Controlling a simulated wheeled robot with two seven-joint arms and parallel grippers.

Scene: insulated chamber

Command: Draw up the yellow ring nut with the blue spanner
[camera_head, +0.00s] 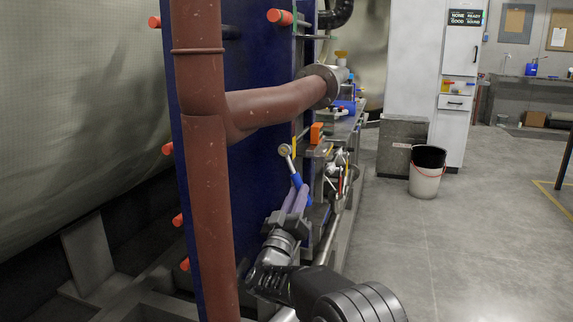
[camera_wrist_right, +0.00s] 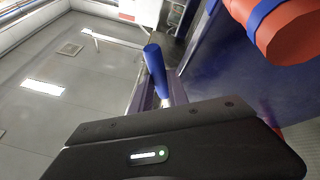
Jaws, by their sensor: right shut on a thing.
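My right gripper (camera_head: 296,194) is shut on the blue spanner (camera_head: 297,180) by its handle, beside the blue plate. The spanner points up, with its pale round head (camera_head: 285,151) at the top left. In the right wrist view the blue handle (camera_wrist_right: 155,68) sticks up past the dark gripper body, and its head is not seen. A small yellow piece (camera_head: 294,147) shows just right of the spanner head; I cannot tell whether it is the yellow ring nut, or whether the head touches it. My left gripper is not in view.
A red-brown pipe (camera_head: 200,150) stands in front of the dark blue plate (camera_head: 250,70), its branch crossing above the spanner. Orange-capped rods (camera_head: 279,17) stick out of the plate. A cluttered bench (camera_head: 345,128) lies right of it. A bucket (camera_head: 425,180) stands on the open floor.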

